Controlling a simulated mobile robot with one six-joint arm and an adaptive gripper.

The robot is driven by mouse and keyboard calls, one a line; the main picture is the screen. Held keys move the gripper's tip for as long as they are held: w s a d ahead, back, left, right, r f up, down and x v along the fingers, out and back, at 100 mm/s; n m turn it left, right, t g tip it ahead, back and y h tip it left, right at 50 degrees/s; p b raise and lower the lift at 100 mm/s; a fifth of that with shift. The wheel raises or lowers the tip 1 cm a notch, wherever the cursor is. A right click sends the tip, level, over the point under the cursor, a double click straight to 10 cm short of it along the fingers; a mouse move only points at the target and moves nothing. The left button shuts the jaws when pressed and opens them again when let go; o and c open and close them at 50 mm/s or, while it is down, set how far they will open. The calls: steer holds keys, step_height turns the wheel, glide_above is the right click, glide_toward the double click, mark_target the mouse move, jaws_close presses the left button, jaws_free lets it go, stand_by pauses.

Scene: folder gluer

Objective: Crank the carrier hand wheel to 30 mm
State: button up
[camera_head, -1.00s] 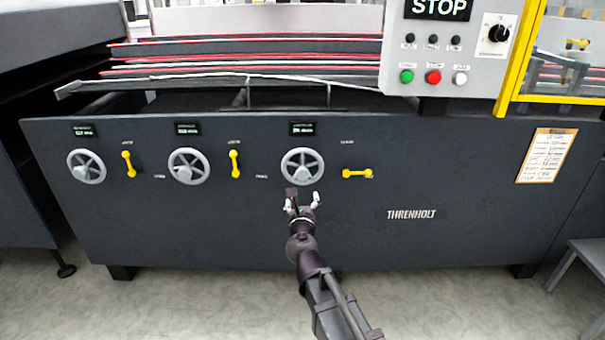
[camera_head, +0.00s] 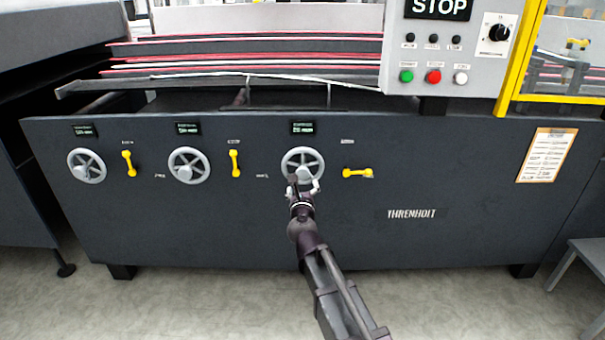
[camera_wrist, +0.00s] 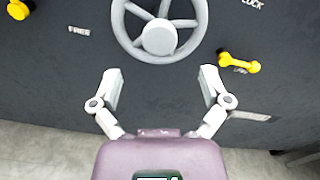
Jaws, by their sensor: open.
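Three grey spoked hand wheels sit in a row on the dark machine panel, each with a small display above it. Labels and readings are too small to read surely, so I cannot tell which is the carrier wheel by its label. My gripper (camera_head: 304,187) is at the lower rim of the rightmost wheel (camera_head: 302,160). In the wrist view this wheel (camera_wrist: 159,37) lies ahead of my open, empty gripper (camera_wrist: 160,88), whose fingers are spread below the rim on either side. Contact is not visible. Its display (camera_head: 303,128) is lit. The other wheels are the middle one (camera_head: 188,166) and the left one (camera_head: 86,166).
A yellow lever (camera_head: 357,173) lies horizontal right of the rightmost wheel; it also shows in the wrist view (camera_wrist: 240,63). Two yellow levers stand upright beside the middle wheel (camera_head: 235,163) and left wheel (camera_head: 129,163). A control box (camera_head: 450,55) with buttons is above right.

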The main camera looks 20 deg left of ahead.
mark_target(302, 174)
steer(key=x, duration=0.8)
steer(key=c, duration=1.3)
